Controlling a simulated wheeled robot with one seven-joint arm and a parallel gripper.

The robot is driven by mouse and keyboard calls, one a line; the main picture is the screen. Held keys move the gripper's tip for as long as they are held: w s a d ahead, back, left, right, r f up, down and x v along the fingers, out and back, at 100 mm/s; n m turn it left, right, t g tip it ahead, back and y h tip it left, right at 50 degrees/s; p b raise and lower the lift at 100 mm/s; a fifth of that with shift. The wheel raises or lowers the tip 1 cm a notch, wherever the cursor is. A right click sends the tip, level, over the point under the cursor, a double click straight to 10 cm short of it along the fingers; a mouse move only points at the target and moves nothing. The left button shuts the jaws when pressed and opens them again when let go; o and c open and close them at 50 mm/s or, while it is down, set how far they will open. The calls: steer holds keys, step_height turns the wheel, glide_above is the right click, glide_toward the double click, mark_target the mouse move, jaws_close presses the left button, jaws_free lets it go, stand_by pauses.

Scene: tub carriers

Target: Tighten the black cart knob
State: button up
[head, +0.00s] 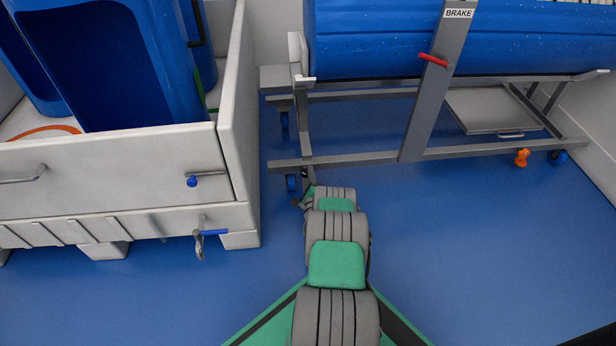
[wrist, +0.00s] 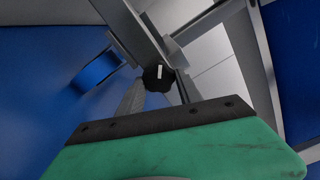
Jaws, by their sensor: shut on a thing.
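The black knob (wrist: 158,79) shows in the wrist view, with a white mark on its face. It sits against the grey metal frame of the cart (wrist: 135,32). My gripper (wrist: 160,92) is shut on the knob, with one finger on each side of it. In the head view, my arm reaches forward to the near left leg of the grey cart (head: 360,158). There my gripper is mostly hidden behind my arm, and I cannot make out the knob clearly. The cart carries a large blue tub (head: 400,40).
A white box carrier (head: 110,165) with blue tubs stands close on the left, its latch with a blue handle (head: 213,232) sticking out. The cart has a red lever (head: 433,60) beside a BRAKE label. The blue floor at right is mostly clear.

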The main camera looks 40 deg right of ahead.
stand_by(0.4)
steer(key=o, duration=1.4)
steer(key=shift+c, duration=0.2)
